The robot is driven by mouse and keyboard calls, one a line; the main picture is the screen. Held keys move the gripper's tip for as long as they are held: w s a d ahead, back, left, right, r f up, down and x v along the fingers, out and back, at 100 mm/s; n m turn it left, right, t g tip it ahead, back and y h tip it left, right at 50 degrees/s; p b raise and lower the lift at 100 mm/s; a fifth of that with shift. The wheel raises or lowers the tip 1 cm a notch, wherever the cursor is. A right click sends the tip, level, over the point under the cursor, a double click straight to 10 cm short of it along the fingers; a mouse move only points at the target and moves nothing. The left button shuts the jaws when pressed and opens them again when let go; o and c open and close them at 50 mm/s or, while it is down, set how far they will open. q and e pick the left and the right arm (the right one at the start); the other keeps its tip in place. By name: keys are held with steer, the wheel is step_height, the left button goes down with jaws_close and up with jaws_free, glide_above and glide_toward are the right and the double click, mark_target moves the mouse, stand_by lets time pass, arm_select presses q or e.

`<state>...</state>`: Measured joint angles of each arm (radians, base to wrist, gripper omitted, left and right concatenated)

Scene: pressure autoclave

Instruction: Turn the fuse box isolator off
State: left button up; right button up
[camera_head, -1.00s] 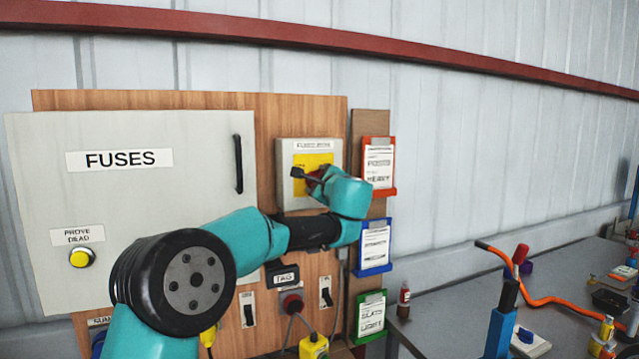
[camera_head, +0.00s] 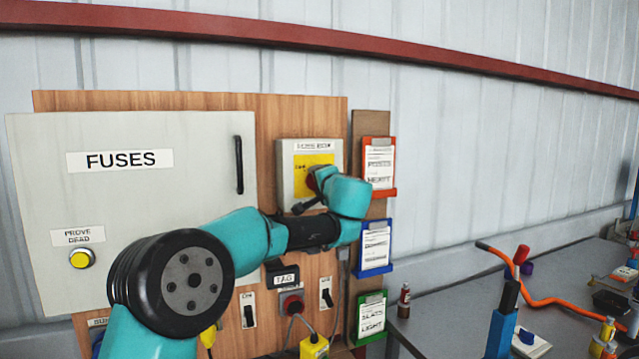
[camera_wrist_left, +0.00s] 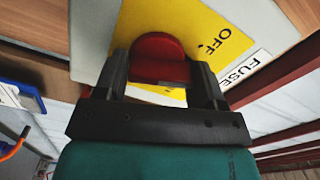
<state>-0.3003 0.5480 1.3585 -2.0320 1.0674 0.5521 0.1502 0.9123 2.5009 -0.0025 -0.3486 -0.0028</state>
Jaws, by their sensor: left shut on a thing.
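The fuse box isolator is a grey box (camera_head: 285,176) with a yellow plate (camera_head: 312,160) and a red rotary knob. It is mounted on the wooden board beside the FUSES cabinet. In the left wrist view the red knob (camera_wrist_left: 158,50) sits between the two dark fingers of my left gripper (camera_wrist_left: 160,75), which is shut on it. The word OFF (camera_wrist_left: 230,38) shows on the yellow plate to the right of the knob. In the head view my wrist hides most of the knob. My right gripper is not in view.
The FUSES cabinet (camera_head: 130,210) is at the left, with a dark handle (camera_head: 239,165). Red, blue (camera_head: 375,247) and green card holders hang right of the isolator. Switches and a TAG label (camera_head: 285,279) are below. A bench (camera_head: 440,300) with tools is at the right.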

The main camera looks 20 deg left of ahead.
arm_select(q)
steer(key=n, duration=0.5)
steer(key=shift+s+r, duration=0.15)
steer(key=shift+r, duration=0.1)
steer(key=shift+n, duration=0.4)
steer(key=o, duration=0.9)
steer(key=shift+f, duration=0.15)
steer(key=v, duration=1.7)
steer(key=shift+s+d, duration=0.1)
steer(key=shift+s, duration=0.05)
steer(key=shift+f, duration=0.1)
